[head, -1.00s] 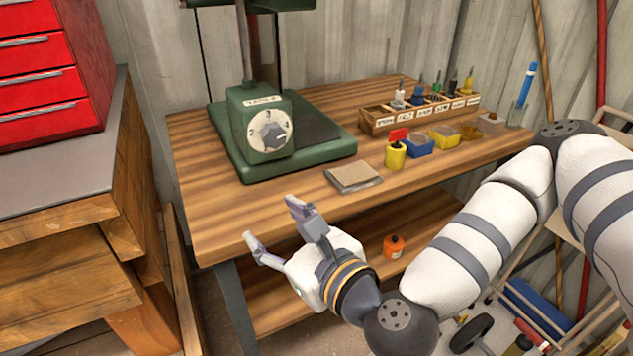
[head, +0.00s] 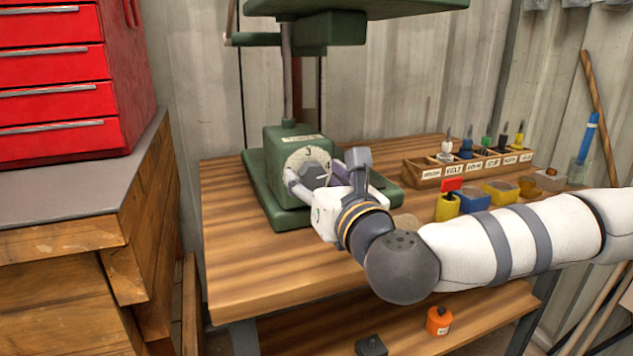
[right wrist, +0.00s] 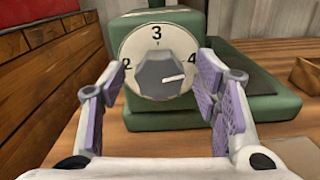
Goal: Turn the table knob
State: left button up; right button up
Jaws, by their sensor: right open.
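The table knob is a dark grey faceted knob (right wrist: 160,74) on a white round dial (right wrist: 135,42) with numbers, on the front of a green machine (head: 280,150). In the right wrist view, 3 is at the top, 2 at the left and 4 at the right; the knob's white pointer mark points right, a little below the 4. My right gripper (right wrist: 160,95) is open, its purple-padded fingers spread to either side of the knob with gaps. In the head view the right gripper (head: 325,178) is in front of the dial and partly hides it. My left gripper is not in view.
The green machine stands on a wooden workbench (head: 235,245). A wooden rack (head: 425,170) of labelled tools and several small coloured containers, such as a yellow one (head: 447,207), stand to the right. A red drawer cabinet (head: 60,85) is at left. An orange jar (head: 439,321) is on the lower shelf.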

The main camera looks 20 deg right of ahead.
jog(key=shift+w, duration=0.1)
jog(key=shift+c, duration=0.5)
jog(key=c, duration=1)
jog(key=shift+c, duration=0.2)
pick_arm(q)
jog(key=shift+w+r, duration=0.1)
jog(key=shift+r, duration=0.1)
pick_arm(e)
jog(key=shift+n, duration=0.3)
jog(key=n+p, duration=0.2)
jog(key=n, duration=0.1)
jog(key=shift+r+n+p, duration=0.15)
jog(key=shift+n+p, duration=0.2)
jog(key=shift+n, duration=0.05)
jog(key=n+p, duration=0.2)
jog(key=n, duration=0.2)
jog(key=shift+n, duration=0.3)
jog(key=n+p, duration=0.3)
jog(key=n, duration=0.2)
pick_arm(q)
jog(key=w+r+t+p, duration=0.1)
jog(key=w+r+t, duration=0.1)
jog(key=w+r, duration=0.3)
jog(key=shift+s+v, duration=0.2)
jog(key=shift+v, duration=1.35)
pick_arm(e)
jog(key=shift+f+n, duration=0.2)
jog(key=shift+n, duration=1)
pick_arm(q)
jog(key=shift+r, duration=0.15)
